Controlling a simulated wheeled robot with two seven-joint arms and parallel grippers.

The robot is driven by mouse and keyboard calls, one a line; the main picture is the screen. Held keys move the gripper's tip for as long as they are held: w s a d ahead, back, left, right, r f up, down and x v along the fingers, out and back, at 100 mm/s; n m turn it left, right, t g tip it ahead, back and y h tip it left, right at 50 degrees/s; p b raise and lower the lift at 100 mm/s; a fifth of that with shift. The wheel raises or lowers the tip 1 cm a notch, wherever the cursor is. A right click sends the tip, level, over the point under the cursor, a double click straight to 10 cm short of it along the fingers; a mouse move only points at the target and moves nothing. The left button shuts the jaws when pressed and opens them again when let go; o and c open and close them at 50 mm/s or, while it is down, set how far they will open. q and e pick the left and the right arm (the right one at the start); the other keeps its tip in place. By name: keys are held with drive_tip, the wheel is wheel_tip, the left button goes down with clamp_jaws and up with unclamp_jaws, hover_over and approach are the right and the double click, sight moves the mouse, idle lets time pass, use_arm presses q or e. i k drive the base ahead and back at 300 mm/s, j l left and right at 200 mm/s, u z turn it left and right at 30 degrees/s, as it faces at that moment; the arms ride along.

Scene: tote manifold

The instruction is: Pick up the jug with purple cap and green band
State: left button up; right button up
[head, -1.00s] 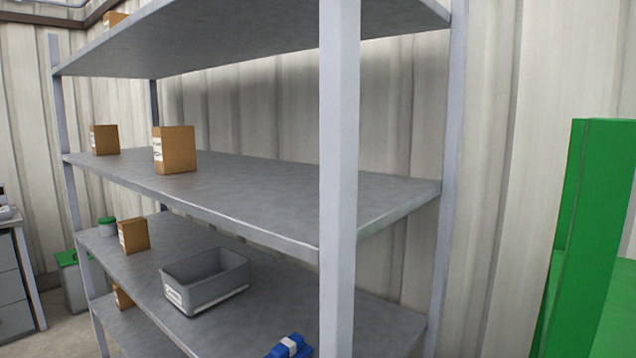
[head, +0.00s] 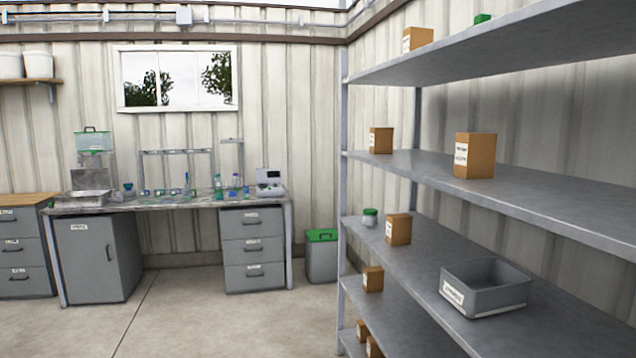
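I cannot make out a jug with a purple cap and green band in the head view. Several small bottles and pieces of glassware stand on the lab bench (head: 150,206) at the back wall. Among them are a greenish bottle (head: 218,184) and a bluish bottle (head: 235,186), too small to tell their caps or bands. A white jar with a green lid (head: 370,218) stands on a middle shelf at the right. Neither of my grippers is in view.
A grey shelving rack (head: 343,190) fills the right side, holding several brown boxes (head: 475,156) and a grey tote (head: 497,297). A grey bin with a green lid (head: 321,260) stands beyond the rack. The floor (head: 190,320) before the bench is clear.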

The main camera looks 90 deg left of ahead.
sight(236, 185)
drive_tip(key=u, duration=2.8)
drive_tip(key=i+j+u, duration=0.15)
drive_tip(key=i, duration=0.4)
drive_tip(key=i+j+u, duration=0.2)
drive_tip(key=i, duration=0.35)
drive_tip(key=i+j+u, duration=0.15)
drive_tip(key=i, duration=1.75)
drive_tip(key=i+l, duration=0.1)
drive_tip(key=i, duration=1.25)
drive_tip(key=i+j, duration=0.1)
drive_tip(key=i, duration=0.4)
drive_tip(key=i+j, duration=0.15)
drive_tip(key=i, duration=0.35)
drive_tip(key=i+j, duration=0.1)
drive_tip(key=i, duration=0.4)
drive_tip(key=i+j, duration=0.15)
drive_tip(key=i, duration=0.15)
drive_tip(key=i+j+u, duration=0.1)
drive_tip(key=i, duration=0.2)
drive_tip(key=j, duration=0.1)
